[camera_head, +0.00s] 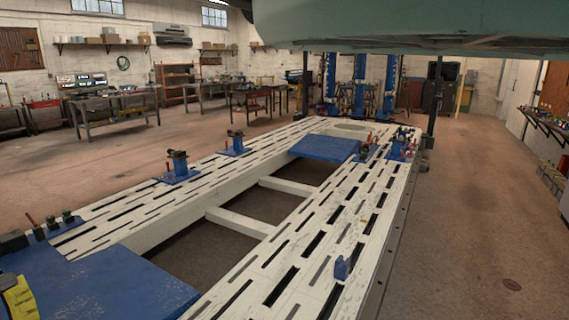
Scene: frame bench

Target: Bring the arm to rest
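The task names my arm only, and neither the arm nor my gripper can be made out in the head camera view. Whether my gripper holds anything cannot be seen. The white slotted frame bench (228,220) runs from the lower left to the back centre.
A blue plate (325,147) spans the bench's far part; another (100,286) lies at lower left. Blue clamps (178,165) and a small blue block (341,267) stand on the rails. A large green body (400,22) hangs overhead. The floor on the right (480,220) is mostly clear.

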